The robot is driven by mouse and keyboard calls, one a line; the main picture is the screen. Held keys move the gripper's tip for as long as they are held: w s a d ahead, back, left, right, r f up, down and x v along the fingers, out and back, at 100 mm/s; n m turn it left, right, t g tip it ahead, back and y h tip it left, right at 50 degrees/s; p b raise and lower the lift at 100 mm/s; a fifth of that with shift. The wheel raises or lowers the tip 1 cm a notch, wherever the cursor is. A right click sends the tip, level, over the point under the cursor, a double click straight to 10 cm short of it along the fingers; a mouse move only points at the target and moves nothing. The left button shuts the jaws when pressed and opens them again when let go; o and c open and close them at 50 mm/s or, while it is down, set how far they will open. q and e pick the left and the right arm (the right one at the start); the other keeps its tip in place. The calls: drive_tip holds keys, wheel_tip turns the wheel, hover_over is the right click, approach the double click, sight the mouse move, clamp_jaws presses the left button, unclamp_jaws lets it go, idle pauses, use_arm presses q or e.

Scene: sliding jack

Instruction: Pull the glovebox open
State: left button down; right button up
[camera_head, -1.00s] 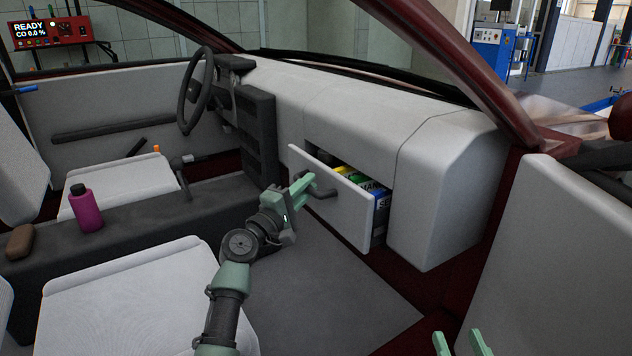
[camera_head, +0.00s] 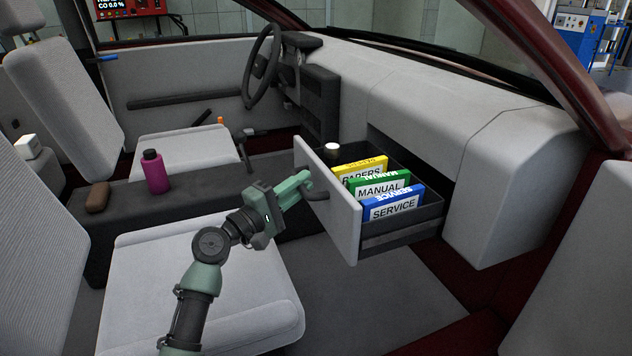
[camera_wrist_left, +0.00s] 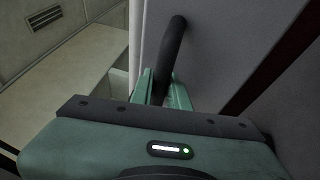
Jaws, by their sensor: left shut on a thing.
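The glovebox is a grey-white drawer (camera_head: 345,228) in the dashboard, standing well out of its opening. Inside its dark tray are yellow, green and blue folders (camera_head: 380,190) labelled papers, manual and service, and a small round item with a pale top (camera_head: 332,150). My left gripper (camera_head: 304,186) is shut on the dark handle on the drawer's front. In the left wrist view the dark bar handle (camera_wrist_left: 172,55) rises from between the green fingers (camera_wrist_left: 163,92). My right gripper is out of view.
A light seat (camera_head: 200,265) lies below my left arm. A dark console (camera_head: 210,190) carries a magenta bottle (camera_head: 155,172) and a brown item (camera_head: 98,197). The red door pillar (camera_head: 535,60) stands at right. The floor (camera_head: 350,305) before the drawer is clear.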

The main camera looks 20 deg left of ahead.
use_arm(q)
drive_tip(key=shift+s+a, duration=0.5)
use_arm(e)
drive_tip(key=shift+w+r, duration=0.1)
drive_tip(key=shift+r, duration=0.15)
use_arm(q)
drive_tip(key=c, duration=1.4)
unclamp_jaws()
drive_tip(key=shift+o, duration=0.2)
drive_tip(key=shift+s, duration=0.1)
drive_tip(key=v, duration=0.7)
drive_tip(key=shift+s+a, duration=0.2)
drive_tip(key=shift+s, duration=0.05)
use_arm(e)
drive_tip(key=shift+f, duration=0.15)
use_arm(q)
drive_tip(key=shift+f, duration=0.15)
